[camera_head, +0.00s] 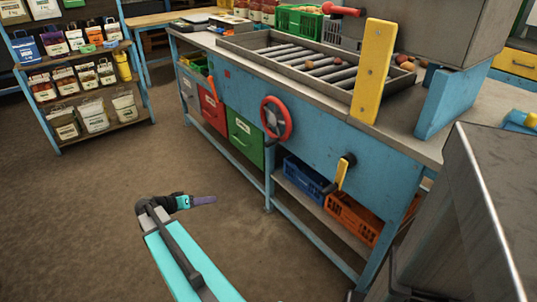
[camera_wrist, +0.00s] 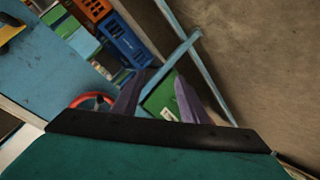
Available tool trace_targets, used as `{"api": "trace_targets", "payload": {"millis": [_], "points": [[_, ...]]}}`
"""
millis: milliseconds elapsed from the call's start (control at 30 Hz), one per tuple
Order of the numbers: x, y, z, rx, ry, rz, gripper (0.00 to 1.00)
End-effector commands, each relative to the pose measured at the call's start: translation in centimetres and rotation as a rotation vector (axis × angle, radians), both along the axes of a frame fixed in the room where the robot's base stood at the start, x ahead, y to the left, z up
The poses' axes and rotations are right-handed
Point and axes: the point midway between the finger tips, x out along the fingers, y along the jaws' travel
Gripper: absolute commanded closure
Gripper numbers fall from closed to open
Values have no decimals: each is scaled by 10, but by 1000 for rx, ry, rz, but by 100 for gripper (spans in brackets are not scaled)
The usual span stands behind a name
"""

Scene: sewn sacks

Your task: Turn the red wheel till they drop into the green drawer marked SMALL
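The red wheel (camera_head: 276,118) is on the blue front of the sorting bench, right of the green drawer (camera_head: 245,138). The drawer looks shut; its white label is too small to read. In the wrist view the wheel (camera_wrist: 92,99) is partly hidden behind my left finger, and the green drawer (camera_wrist: 158,97) shows between the fingers. Small round brownish things (camera_head: 309,64) lie on the bars of the bench-top tray (camera_head: 262,52). My gripper (camera_head: 205,200) is in the air in front of the bench, apart from wheel and drawer. Its purple fingers (camera_wrist: 160,75) are spread and empty.
A red drawer (camera_head: 211,108) is left of the green one. A yellow lever (camera_head: 342,172) sits on the bench front, right of the wheel. Blue (camera_head: 304,177) and orange (camera_head: 354,217) crates stand below. A bag shelf (camera_head: 75,80) is at left. The brown floor before the drawers is clear.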

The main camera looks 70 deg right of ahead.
Motion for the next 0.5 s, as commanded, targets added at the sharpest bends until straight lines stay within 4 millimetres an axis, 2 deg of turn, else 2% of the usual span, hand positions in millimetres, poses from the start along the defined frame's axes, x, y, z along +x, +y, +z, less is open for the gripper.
{"api": "trace_targets", "payload": {"millis": [33, 100, 500], "points": [[-2, -16, -4, -44, -21, -26, 60], [-6, -35, 5, -106, -50, -58, 60], [-44, -130, 62, -473, -206, -225, 60]]}}
